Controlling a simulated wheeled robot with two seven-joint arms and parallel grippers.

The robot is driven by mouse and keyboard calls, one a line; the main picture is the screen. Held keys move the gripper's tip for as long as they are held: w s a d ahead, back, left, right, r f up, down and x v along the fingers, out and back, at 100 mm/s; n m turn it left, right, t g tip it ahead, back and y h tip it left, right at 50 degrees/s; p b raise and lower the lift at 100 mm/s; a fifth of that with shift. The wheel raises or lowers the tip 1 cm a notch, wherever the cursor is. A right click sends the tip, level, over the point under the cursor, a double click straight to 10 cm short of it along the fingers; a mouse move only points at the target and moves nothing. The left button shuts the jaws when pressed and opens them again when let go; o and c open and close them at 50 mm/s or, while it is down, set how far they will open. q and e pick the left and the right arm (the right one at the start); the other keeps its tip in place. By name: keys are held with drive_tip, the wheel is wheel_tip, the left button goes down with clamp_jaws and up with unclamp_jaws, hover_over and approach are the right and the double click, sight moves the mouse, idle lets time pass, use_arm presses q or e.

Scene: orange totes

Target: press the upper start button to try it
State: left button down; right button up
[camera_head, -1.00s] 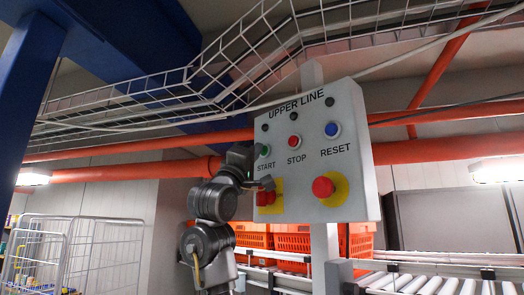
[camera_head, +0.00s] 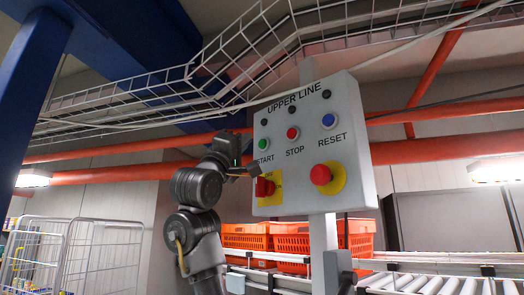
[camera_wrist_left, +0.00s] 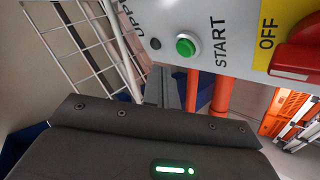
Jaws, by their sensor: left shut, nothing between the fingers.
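The grey UPPER LINE control panel (camera_head: 300,180) carries a green START button (camera_head: 263,144) at its left edge, a red STOP button (camera_head: 293,133) and a blue RESET button (camera_head: 328,121). My left gripper (camera_head: 246,166) is shut and empty, just left of the panel and apart from the START button. In the left wrist view, the green button (camera_wrist_left: 187,46) shows unobstructed beside its START label, beyond the dark gripper body (camera_wrist_left: 150,135). The fingertips are hard to make out there. My right gripper is not in view.
A red OFF switch (camera_head: 265,188) on a yellow plate and a red mushroom button (camera_head: 321,174) sit lower on the panel. Orange totes (camera_head: 291,240) stand on a roller conveyor (camera_head: 440,284) behind. Wire cage trolleys (camera_head: 95,255) stand at left.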

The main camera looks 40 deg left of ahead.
use_arm(q)
drive_tip(key=s, duration=0.1)
drive_tip(key=s+b, duration=0.1)
drive_tip(key=b, duration=0.1)
drive_tip(key=shift+s+a, duration=0.25)
drive_tip(key=shift+s, duration=0.15)
idle(0.5)
